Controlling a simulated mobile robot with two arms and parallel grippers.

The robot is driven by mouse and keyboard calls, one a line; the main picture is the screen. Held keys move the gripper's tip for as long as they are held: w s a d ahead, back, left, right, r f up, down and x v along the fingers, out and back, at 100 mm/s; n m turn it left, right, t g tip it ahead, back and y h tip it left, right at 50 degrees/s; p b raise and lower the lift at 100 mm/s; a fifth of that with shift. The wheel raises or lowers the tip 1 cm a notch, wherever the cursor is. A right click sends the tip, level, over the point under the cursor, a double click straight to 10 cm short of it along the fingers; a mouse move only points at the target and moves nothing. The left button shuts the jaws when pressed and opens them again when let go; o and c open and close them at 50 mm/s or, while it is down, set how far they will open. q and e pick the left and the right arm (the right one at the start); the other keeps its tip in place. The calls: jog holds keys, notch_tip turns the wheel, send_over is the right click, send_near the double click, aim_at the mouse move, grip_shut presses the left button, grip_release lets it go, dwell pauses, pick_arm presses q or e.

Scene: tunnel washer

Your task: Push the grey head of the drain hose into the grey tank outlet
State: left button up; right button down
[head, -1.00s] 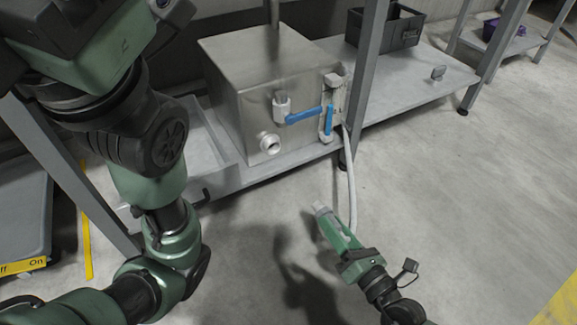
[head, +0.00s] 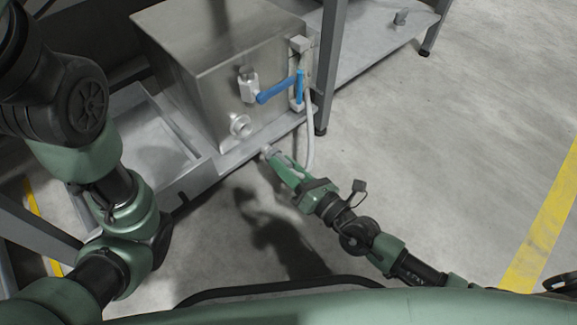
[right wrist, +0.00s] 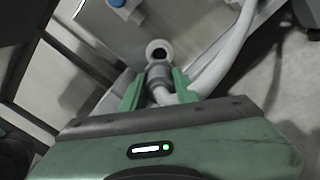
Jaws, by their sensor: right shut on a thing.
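The grey tank outlet (head: 241,126) is a short round socket low on the front of the metal tank (head: 205,70). It also shows in the right wrist view as a ring with a dark opening (right wrist: 160,51). My right gripper (head: 277,163) is shut on the grey head of the drain hose (right wrist: 158,77). The head's tip (head: 266,152) points towards the outlet, a little to its lower right in the head view, and appears apart from it. The pale hose (head: 309,135) runs from the head up beside the tank. My left gripper is out of view.
A valve with a blue lever (head: 275,91) sits above the outlet, and a second blue handle (head: 299,87) is at the tank's right edge. A shelf post (head: 328,70) stands right of the hose. The floor (head: 430,150) at the right is clear.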

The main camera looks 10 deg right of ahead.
aim_at(265, 147)
jog(key=shift+x, duration=3.35)
jog(key=shift+w, duration=0.15)
jog(key=shift+x, duration=0.8)
jog(key=shift+w+a, duration=0.25)
jog(key=c, duration=1)
grip_release()
